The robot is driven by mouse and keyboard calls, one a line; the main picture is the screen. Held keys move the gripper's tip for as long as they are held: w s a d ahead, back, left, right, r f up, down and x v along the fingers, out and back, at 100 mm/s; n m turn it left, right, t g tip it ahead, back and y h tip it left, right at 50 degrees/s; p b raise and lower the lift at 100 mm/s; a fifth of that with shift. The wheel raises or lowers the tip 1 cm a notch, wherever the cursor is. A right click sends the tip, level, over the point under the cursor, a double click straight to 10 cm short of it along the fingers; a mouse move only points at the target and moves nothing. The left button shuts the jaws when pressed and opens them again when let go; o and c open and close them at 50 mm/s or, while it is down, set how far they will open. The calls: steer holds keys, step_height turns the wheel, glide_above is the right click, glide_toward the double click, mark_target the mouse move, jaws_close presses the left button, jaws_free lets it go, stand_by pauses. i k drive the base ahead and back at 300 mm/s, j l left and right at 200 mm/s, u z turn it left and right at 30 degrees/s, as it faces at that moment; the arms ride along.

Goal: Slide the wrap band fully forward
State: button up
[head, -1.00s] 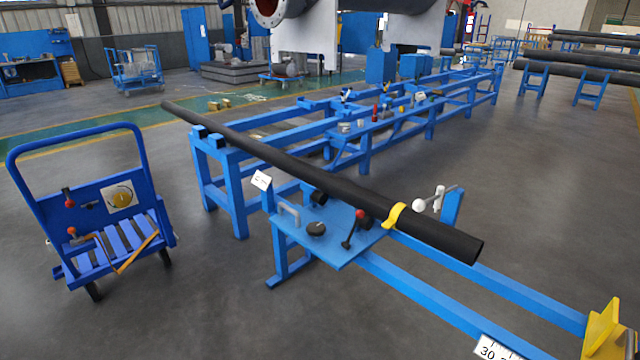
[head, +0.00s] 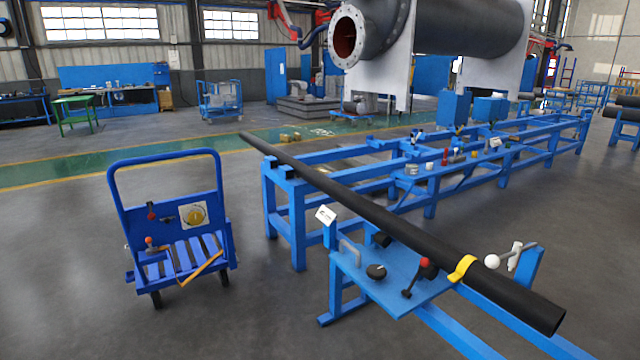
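The wrap band (head: 462,268) is a yellow strap around the long black pipe (head: 400,233), close to the pipe's near open end at the lower right. The pipe lies slanted across the blue stand, running back to the upper left. Beside the band is a lever with a white ball (head: 492,261). A red-knobbed lever (head: 423,264) rises from the blue plate (head: 385,285) just left of the band. My gripper is not in view, and nothing touches the band.
A blue cart (head: 180,235) with tools stands on the left. A long blue bench frame (head: 430,185) with small items runs behind the pipe. A big flanged grey shell (head: 440,28) stands at the back. The floor (head: 270,310) between cart and stand is clear.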

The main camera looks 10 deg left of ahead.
mark_target(455, 277)
steer(key=i+l, duration=0.25)
steer(key=i, duration=0.25)
steer(key=i+j, duration=0.4)
steer(key=i+j+u, duration=0.1)
steer(key=i+j, duration=0.35)
steer(key=i, duration=0.2)
steer(key=i+j, duration=0.15)
steer(key=j, duration=0.25)
steer(key=i+j, duration=0.1)
steer(key=j, duration=0.3)
steer(key=i+j, duration=0.15)
steer(key=j, duration=0.25)
steer(key=u, duration=0.05)
